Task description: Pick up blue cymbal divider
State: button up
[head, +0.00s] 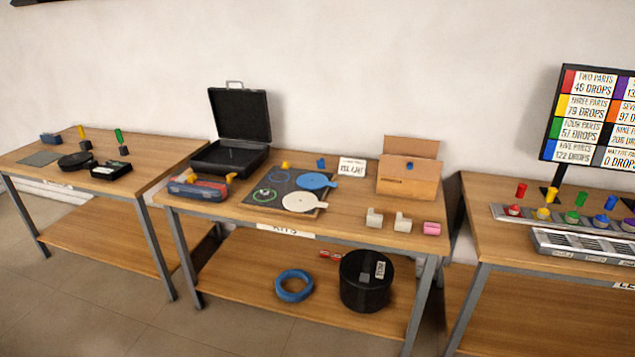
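A flat blue disc with a small tab (314,181) lies on a dark board (285,187) on the middle table, and looks like the blue cymbal divider. A similar white disc with a tab (301,202) lies just in front of it, near the board's front edge. A thin green ring (264,195) and a bluish ring (279,175) show on the board's left part. My gripper is not in view.
An open black case (240,125), blue-red tool bag (199,188), cardboard box (408,178), small label card (352,167) and pale blocks (374,218) stand around the board. A thick blue ring (293,285) and black drum-like pot (364,281) are on the lower shelf.

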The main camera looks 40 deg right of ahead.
aim_at(308, 181)
jog(key=u, duration=0.05)
jog(key=i, duration=1)
jog(key=z, duration=0.05)
